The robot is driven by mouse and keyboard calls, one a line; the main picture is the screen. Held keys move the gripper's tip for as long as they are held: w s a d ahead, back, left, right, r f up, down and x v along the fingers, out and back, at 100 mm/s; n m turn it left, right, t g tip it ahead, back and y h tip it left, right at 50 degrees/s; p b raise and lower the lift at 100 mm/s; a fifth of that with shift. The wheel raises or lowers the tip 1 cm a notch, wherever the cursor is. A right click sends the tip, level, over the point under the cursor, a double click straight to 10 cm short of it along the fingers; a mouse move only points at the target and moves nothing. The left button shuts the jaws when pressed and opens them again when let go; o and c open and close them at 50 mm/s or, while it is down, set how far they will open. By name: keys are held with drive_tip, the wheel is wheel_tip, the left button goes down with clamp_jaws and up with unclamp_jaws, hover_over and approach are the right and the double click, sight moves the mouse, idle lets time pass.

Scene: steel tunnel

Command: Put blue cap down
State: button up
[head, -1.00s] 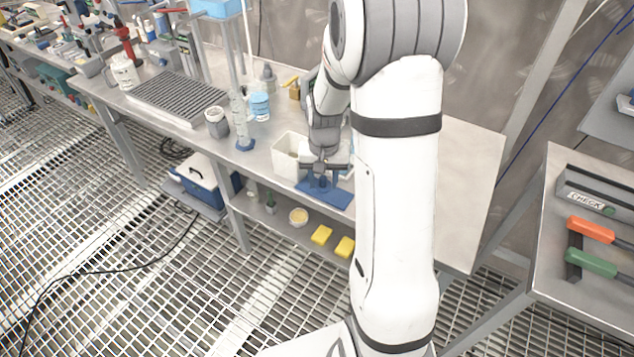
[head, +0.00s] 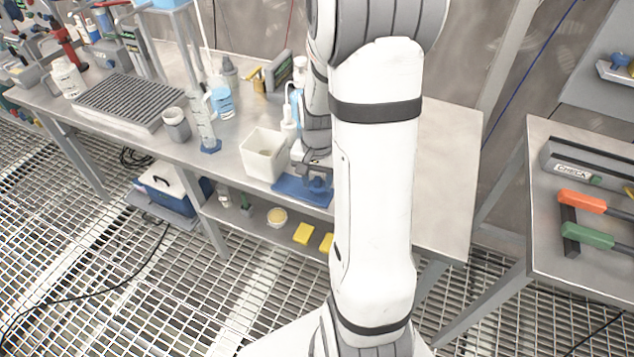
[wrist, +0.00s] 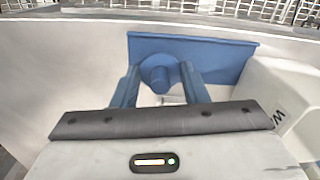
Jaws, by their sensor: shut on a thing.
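My gripper (head: 318,186) is low over the bench, by the right end of the blue mat (head: 290,186). In the wrist view its two blue fingers (wrist: 158,88) are closed around a round blue cap (wrist: 157,68), which sits between their tips. The blue mat (wrist: 225,52) shows just beyond the cap. I cannot tell whether the cap touches the mat. In the head view the cap cannot be made out from the blue fingers, and my arm hides part of this area.
A white open bin (head: 262,158) stands left of the mat. A bottle (head: 289,125) stands behind the gripper. A grey-white jar (head: 177,125) and blue-based cylinder (head: 206,125) stand further left. Bare bench (head: 445,160) lies right of my arm.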

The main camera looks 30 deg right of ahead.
sight(318, 180)
drive_tip(key=shift+f, duration=0.55)
drive_tip(key=shift+s, duration=0.1)
drive_tip(key=shift+f, duration=0.1)
drive_tip(key=o, duration=0.9)
drive_tip(key=shift+o, duration=0.2)
wheel_tip(318, 180, up, 12)
drive_tip(key=s+a+r+n+t, duration=0.2)
drive_tip(key=s+a+r+n, duration=0.4)
drive_tip(key=s+a, duration=0.6)
drive_tip(key=n, duration=0.2)
drive_tip(key=shift+n+t+p, duration=0.3)
drive_tip(key=shift+n+p, duration=0.05)
drive_tip(key=shift+n, duration=0.05)
